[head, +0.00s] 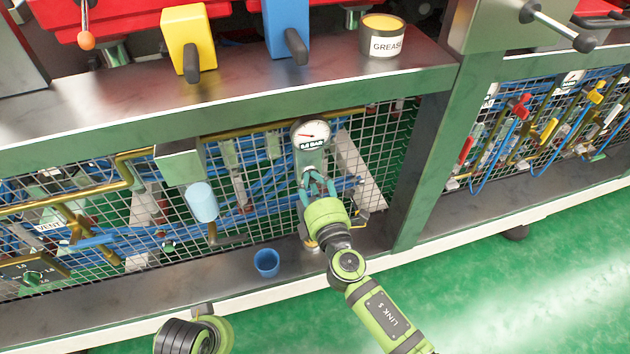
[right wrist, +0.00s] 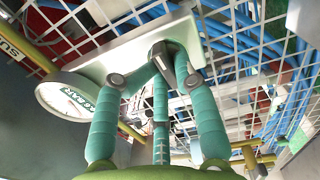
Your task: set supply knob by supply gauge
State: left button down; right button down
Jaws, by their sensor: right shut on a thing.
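The supply gauge (head: 311,133) is a round white dial with a reddish needle and a dark BAR label whose digits are hard to read. It sits on a pale grey block in front of the mesh, and it also shows at the left of the right wrist view (right wrist: 66,98). My right gripper (head: 317,183) is just below the gauge, with its teal fingers shut around the dark grey supply knob (right wrist: 162,60) on the block's underside. In the head view the fingers mostly hide the knob. My left gripper's fingers are not visible.
A blue cup (head: 266,262) stands on the lower ledge, left of my right arm. A pale blue cylinder (head: 202,202) hangs under a metal box. A grease tin (head: 382,36) and yellow (head: 188,38) and blue blocks stand on the upper ledge. Wire mesh and pipes lie behind.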

jog(key=shift+s+a+f+n+g, duration=0.2)
jog(key=shift+f+n, duration=0.2)
jog(key=shift+n, duration=0.3)
jog(key=shift+s+a+f+n+g, duration=0.15)
jog(key=shift+f+n, duration=0.2)
jog(key=shift+n, duration=0.35)
jog(key=c, duration=0.8)
grip_release()
jog(key=shift+w+r, duration=0.1)
jog(key=shift+w, duration=0.15)
jog(key=shift+d+r, duration=0.1)
jog(key=v, duration=1.2)
jog(key=shift+f, duration=0.25)
